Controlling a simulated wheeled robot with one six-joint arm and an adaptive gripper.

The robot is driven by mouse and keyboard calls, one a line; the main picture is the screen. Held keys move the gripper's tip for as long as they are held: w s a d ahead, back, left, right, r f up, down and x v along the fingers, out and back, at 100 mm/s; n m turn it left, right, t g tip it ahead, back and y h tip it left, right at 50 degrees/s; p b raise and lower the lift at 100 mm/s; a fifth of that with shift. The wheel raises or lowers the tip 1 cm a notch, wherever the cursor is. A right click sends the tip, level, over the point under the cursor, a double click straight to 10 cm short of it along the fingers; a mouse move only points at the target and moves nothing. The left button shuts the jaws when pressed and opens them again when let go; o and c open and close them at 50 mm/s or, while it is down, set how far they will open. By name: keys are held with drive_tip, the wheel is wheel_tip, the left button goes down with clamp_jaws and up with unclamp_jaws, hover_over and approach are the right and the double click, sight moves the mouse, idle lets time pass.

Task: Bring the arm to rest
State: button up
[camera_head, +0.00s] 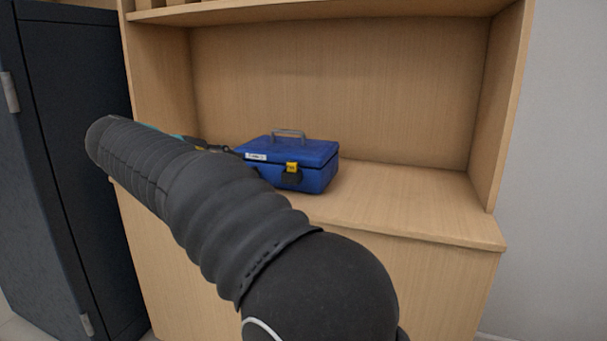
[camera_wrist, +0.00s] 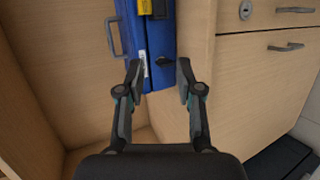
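My gripper (camera_wrist: 159,80) is open in the wrist view, its two fingers apart with nothing visible between the tips. The fingertips point toward the end of a blue metal box (camera_wrist: 159,40); I cannot tell whether they touch it. In the head view my dark arm crosses the middle of the picture and hides most of the gripper. The blue box (camera_head: 315,172) sits closed on the wooden shelf with its handle (camera_head: 288,134) on top and a yellow-and-black latch (camera_head: 292,172) in front. My arm covers its lower left part.
The wooden counter (camera_head: 420,205) is clear to the right of the box, with a side panel (camera_head: 505,100) at its right end. A dark cabinet (camera_head: 75,150) stands at the left. Drawers with handles (camera_wrist: 286,47) show in the wrist view.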

wheel_tip(320, 180, down, 9)
drive_tip(key=s+n+g+y, duration=0.1)
drive_tip(key=s+g+y, duration=0.1)
drive_tip(key=s+y, duration=0.1)
drive_tip(key=s+d+f+m+g+y, duration=0.2)
drive_tip(key=s+d+f+g, duration=0.1)
drive_tip(key=s+d+f, duration=0.4)
drive_tip(key=s+d+f+m+y+p, duration=0.1)
drive_tip(key=s+d+m, duration=0.4)
drive_tip(key=s+d, duration=0.5)
drive_tip(key=s+d+f+m+y+p, duration=0.2)
drive_tip(key=s+d+m, duration=0.3)
drive_tip(key=s+d, duration=0.5)
drive_tip(key=shift+s+d+p, duration=0.25)
drive_tip(key=shift+d+p, duration=0.05)
drive_tip(key=shift+d, duration=1.5)
